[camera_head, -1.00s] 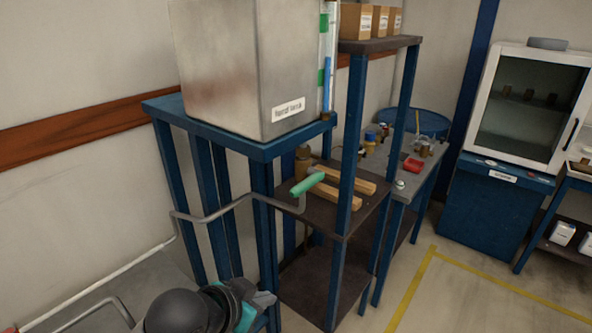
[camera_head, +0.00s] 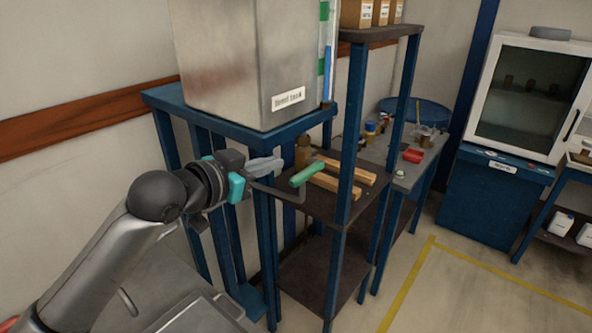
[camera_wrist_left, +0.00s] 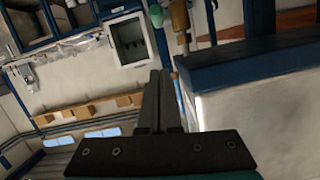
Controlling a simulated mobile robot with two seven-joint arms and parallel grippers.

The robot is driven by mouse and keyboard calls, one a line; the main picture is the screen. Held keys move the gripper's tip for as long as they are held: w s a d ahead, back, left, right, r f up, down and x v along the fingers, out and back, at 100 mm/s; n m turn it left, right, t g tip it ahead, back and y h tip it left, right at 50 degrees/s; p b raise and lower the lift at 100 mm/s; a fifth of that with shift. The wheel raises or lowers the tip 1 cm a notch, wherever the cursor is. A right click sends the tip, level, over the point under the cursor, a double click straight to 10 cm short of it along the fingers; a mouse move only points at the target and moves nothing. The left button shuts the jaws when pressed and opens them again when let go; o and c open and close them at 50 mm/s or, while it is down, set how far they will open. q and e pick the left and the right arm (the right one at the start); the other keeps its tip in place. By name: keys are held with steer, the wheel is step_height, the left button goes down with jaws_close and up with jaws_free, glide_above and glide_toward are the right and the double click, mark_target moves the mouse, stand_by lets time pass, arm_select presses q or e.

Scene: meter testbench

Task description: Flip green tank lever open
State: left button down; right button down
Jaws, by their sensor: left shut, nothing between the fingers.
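The green lever handle (camera_head: 307,174) sits at the end of a bent grey pipe beside the blue stand, in front of the shelf. The grey metal tank (camera_head: 235,60) with a white label rests on top of the stand. My left gripper (camera_head: 276,163) is shut and empty, just left of the green handle in the head view, and looks apart from it. In the left wrist view the shut fingers (camera_wrist_left: 160,76) point toward the green handle (camera_wrist_left: 156,15) near the top edge. Part of the pipe is hidden behind my gripper. My right gripper is out of view.
The blue stand's top (camera_head: 160,100) overhangs close to my gripper. A dark shelf (camera_head: 335,210) with wooden bars (camera_head: 345,172) stands just right of the lever. A workbench with bottles and a red tray (camera_head: 413,156) lies beyond. The floor to the right is open.

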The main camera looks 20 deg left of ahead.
arm_select(q)
steer(key=p, duration=0.2)
glide_above(296, 180)
step_height(296, 180, down, 2)
step_height(296, 180, down, 2)
steer(key=shift+d+f, duration=0.15)
steer(key=shift+f, duration=0.95)
